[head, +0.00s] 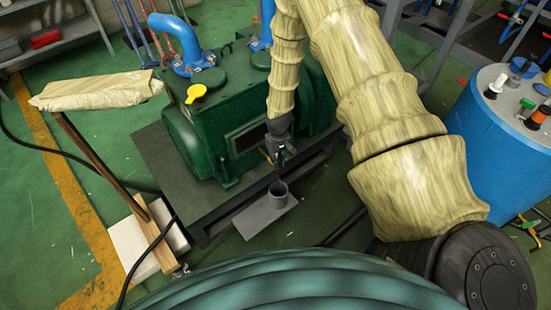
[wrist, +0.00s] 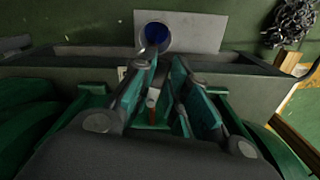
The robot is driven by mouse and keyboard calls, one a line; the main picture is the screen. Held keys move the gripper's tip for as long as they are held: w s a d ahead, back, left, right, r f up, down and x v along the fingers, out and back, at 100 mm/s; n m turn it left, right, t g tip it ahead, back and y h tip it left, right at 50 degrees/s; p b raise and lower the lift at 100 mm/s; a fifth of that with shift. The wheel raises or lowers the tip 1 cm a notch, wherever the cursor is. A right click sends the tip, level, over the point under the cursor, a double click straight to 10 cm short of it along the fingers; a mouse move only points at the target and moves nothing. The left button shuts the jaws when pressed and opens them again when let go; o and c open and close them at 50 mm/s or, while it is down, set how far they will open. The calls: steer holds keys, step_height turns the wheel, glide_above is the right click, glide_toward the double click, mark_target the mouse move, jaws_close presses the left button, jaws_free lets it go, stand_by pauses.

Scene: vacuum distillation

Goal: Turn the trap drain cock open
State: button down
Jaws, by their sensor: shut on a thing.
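My gripper (head: 279,156) reaches down in front of the green machine (head: 215,130), just above a small grey cup (head: 279,194). In the wrist view my gripper (wrist: 163,78) has its fingers around a small part that they mostly hide. A small reddish-brown piece with a pale end (wrist: 152,98) shows between the fingers and seems to be part of the drain cock. A small orange-brown lever (head: 266,155) shows beside the fingers in the head view. The cock's angle cannot be told. The cup (wrist: 155,36) is blue inside and stands just beyond the fingertips.
The cup stands on a flat grey plate (head: 258,219) at the base frame's edge. A blue drum (head: 487,125) stands at the right, beside my arm. A sack-topped wooden stand (head: 97,91) and a black hose (head: 60,151) are at the left. A chain heap (wrist: 289,22) lies nearby.

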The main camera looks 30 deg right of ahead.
steer(key=shift+d+n, duration=0.4)
steer(key=shift+n, duration=0.5)
steer(key=c, duration=1.4)
jaws_free()
steer(key=shift+s, duration=0.1)
steer(key=shift+r, duration=0.1)
step_height(320, 180, up, 12)
steer(key=shift+f, duration=0.15)
